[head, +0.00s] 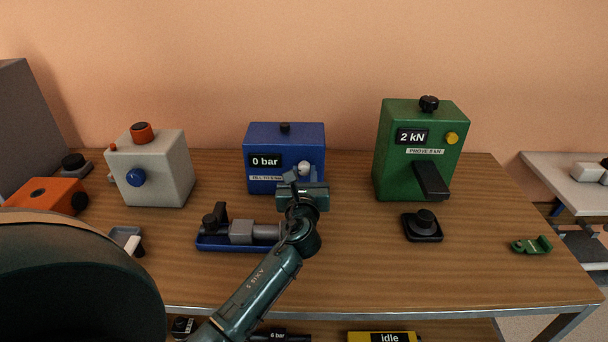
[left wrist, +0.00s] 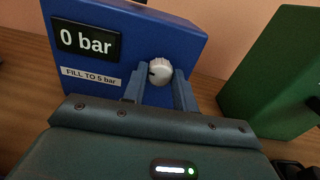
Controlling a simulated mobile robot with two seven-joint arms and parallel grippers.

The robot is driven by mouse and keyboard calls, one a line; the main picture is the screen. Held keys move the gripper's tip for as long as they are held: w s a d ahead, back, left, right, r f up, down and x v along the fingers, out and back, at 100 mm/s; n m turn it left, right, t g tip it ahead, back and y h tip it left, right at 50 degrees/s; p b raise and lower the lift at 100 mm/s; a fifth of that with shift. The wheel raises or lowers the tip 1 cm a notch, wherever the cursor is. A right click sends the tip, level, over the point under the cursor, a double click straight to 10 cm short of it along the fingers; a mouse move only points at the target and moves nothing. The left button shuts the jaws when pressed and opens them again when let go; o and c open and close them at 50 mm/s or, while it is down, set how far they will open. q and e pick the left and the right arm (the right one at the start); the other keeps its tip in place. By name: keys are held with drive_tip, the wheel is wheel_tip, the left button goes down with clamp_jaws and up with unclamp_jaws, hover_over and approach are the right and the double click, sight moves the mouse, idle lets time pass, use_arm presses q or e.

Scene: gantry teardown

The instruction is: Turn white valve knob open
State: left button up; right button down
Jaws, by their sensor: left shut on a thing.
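The white valve knob (head: 304,168) sits on the front right of a blue box (head: 284,135) that reads "0 bar". My left gripper (head: 301,178) is at the front of the box, shut on the knob. In the left wrist view the knob (left wrist: 160,72) shows between the two blue fingers (left wrist: 158,86), with a dark mark on its left side. The box's label reads "FILL TO 5 bar" (left wrist: 92,76). My right gripper is not in view.
A blue tray (head: 212,243) with a grey cylinder part lies in front of the box, close to my left arm. A green box (head: 390,165) reading "2 kN" stands right, a grey box (head: 165,165) with a blue knob left. The table right of the black puck (head: 424,226) is mostly clear.

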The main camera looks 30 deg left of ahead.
use_arm(q)
drive_tip(key=shift+n, duration=1.2)
drive_tip(key=o, duration=1)
drive_tip(key=b+v, duration=0.1)
drive_tip(key=v, duration=1.2)
drive_tip(key=shift+d, duration=0.15)
